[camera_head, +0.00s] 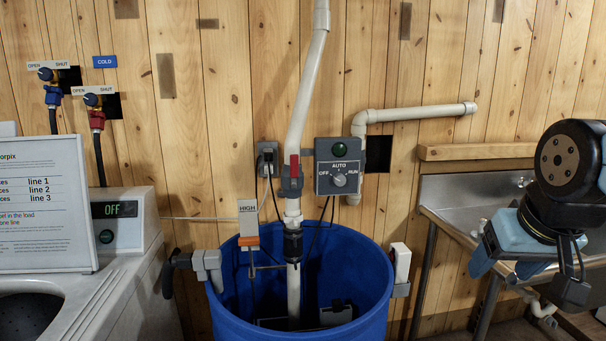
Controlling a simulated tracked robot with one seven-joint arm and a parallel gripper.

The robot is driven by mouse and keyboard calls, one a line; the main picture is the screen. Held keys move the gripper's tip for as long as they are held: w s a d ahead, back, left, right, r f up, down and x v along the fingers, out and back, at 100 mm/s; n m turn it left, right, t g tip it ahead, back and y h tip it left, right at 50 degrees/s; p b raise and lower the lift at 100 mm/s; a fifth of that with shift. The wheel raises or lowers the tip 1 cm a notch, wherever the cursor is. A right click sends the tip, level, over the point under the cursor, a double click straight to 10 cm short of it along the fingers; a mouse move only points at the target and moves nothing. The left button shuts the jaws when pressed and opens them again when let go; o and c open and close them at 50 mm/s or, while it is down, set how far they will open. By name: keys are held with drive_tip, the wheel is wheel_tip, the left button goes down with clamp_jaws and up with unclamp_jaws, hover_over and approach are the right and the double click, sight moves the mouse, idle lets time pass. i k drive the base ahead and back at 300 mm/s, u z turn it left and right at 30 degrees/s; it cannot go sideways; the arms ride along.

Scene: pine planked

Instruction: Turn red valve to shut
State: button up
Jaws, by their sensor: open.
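A red valve (97,119) is on the plank wall at the far left, under a small plate (98,90) marked OPEN on the left and SHUT on the right. Its dark knob (91,100) sits nearer the OPEN word; its exact pointing is too small to tell. A blue valve (53,96) with a like plate is up and left of it. A red lever (294,166) also stands upright on the white pipe in the middle. My gripper (503,272) is at the right, open and empty, pointing down before the sink, far from the red valve.
A white washer (125,235) with a propped sign (45,205) stands below the valves. A blue barrel (300,325) with pipes stands in the middle. A control box (338,166) is on the wall behind it. A metal sink (450,205) is at the right.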

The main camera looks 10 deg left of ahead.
sight(294, 158)
drive_tip(key=k, duration=1.25)
drive_tip(key=z, duration=0.35)
drive_tip(key=i, duration=1.85)
drive_tip(key=u, duration=0.45)
